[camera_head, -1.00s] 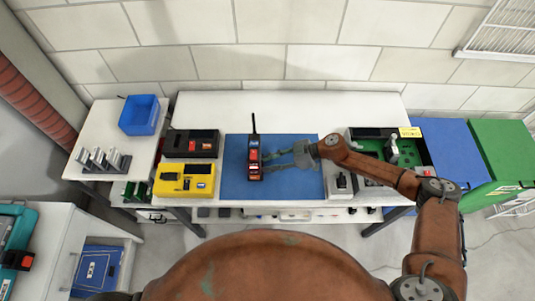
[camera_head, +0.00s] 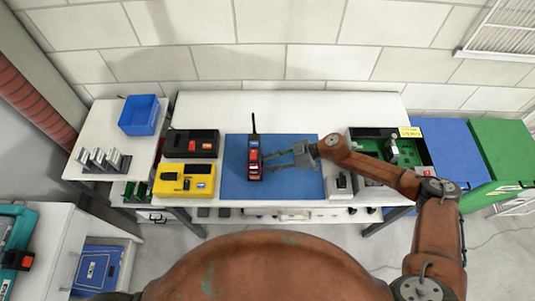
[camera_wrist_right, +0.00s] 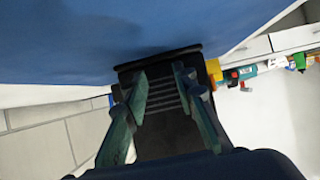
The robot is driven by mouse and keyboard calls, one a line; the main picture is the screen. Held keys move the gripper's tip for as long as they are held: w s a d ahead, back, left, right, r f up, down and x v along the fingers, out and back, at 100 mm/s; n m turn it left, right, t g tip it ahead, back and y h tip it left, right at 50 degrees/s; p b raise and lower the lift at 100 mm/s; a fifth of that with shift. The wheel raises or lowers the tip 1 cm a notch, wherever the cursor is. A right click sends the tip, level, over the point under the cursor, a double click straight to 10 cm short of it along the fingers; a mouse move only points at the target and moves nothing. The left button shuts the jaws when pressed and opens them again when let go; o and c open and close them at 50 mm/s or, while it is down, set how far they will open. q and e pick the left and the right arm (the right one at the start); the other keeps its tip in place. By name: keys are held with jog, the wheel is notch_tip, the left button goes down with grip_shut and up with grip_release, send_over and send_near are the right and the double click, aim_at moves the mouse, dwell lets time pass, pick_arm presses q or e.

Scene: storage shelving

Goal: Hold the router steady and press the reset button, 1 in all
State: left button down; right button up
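The router, a dark upright box (camera_head: 255,172) with a thin black antenna and red parts on it, stands on the blue mat (camera_head: 235,190) in the head view. My right gripper (camera_head: 268,161) reaches in from the right, with its fingertips at the router's right side. In the right wrist view the two greenish fingers (camera_wrist_right: 161,80) are apart, in front of the router's dark ribbed face (camera_wrist_right: 168,125). I cannot tell whether they touch it. I cannot make out which part is the reset button. My left gripper is not in view.
A yellow device (camera_head: 184,180) and a black device (camera_head: 190,143) lie left of the mat. A small grey-white unit (camera_head: 340,184) and a green-lined tray (camera_head: 412,150) are to the right. A blue bin (camera_head: 140,115) stands on the left table. The mat around the router is clear.

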jog(key=o, duration=0.8)
